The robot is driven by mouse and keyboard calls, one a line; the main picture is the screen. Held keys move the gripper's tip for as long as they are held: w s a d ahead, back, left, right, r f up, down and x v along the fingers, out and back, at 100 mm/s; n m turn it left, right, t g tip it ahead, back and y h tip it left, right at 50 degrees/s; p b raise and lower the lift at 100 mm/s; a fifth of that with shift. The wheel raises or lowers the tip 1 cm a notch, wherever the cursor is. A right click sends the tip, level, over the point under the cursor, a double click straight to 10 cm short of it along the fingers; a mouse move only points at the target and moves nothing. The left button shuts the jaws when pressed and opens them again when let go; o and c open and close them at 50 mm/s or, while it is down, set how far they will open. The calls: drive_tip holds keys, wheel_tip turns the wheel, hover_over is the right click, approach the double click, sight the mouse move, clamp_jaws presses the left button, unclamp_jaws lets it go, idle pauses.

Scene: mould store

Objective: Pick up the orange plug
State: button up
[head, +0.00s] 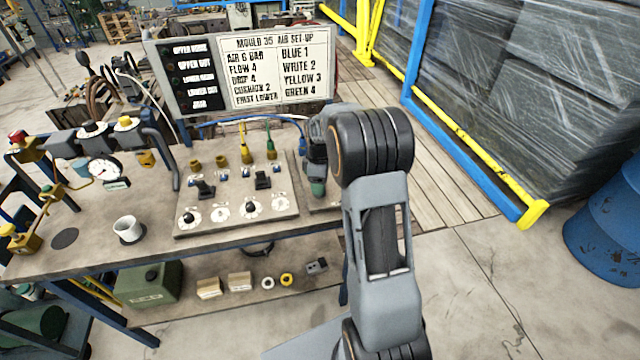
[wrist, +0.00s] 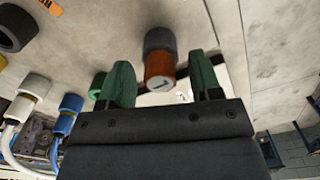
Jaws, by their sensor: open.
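The orange plug (wrist: 160,68) shows in the wrist view, with a grey collar at one end and a pale face marked 1 at the other. It appears between the two green fingertips of my gripper (wrist: 161,82), with a gap on each side. My gripper is open and holds nothing. Whether the plug is fully within finger depth I cannot tell. In the head view my gripper (head: 317,187) is at the right end of the bench, partly hidden by my arm. The orange plug cannot be made out there.
The valve panel (head: 285,208), a white mug (head: 128,229) and a sign board (head: 275,72) are on the bench (head: 80,255).

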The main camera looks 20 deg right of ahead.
drive_tip(key=shift+c, duration=0.3)
drive_tip(key=c, duration=1)
drive_tip(key=shift+o, duration=0.2)
drive_tip(key=shift+r, duration=0.15)
